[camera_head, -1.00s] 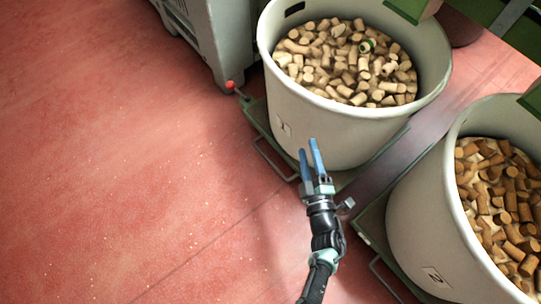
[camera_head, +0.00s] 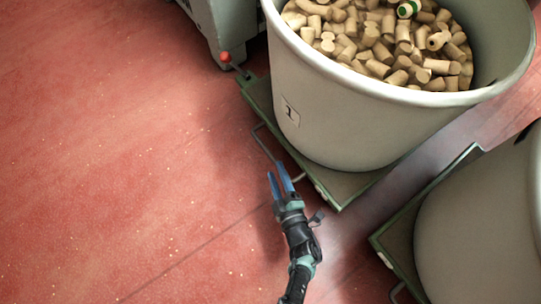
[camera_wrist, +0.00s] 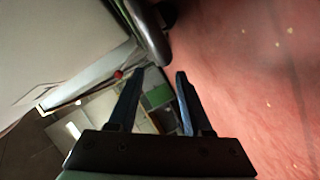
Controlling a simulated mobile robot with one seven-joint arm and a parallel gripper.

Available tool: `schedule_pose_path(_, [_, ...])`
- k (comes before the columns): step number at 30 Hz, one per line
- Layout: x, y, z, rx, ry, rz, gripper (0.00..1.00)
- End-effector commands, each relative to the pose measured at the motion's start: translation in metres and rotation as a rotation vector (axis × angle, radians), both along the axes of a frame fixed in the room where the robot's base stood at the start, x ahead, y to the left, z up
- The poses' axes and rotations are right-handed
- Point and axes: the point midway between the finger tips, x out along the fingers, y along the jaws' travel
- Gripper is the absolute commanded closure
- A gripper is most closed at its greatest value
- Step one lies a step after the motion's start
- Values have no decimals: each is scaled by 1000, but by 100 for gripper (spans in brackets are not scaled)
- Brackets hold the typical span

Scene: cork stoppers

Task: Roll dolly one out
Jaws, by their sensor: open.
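Dolly one is a low green platform (camera_head: 340,187) under the big pale bin marked 1 (camera_head: 350,110), which is full of corks. A thin metal loop handle (camera_head: 262,142) juts from its near-left side. A lever with a red knob (camera_head: 225,57) stands at its far-left corner; a red knob also shows in the wrist view (camera_wrist: 118,74). My gripper (camera_head: 277,170) is open and empty, with its blue fingers at the handle's near end; contact cannot be told. In the wrist view, a dark rounded bar (camera_wrist: 152,35) lies just beyond the fingertips (camera_wrist: 159,72).
A second pale bin (camera_head: 485,230) stands on another green dolly (camera_head: 395,235) at the right, with a narrow gap between the dollies. A grey container (camera_head: 232,30) stands behind the red knob. The red floor (camera_head: 110,150) at the left is clear.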

Motion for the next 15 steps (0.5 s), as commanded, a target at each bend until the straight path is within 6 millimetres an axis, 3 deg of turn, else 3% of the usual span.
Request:
schedule_pose_path(6, [41,12,-14,-2,-3,2,50])
schedule_pose_path(15, [65,19,-16,0,0,-1,50])
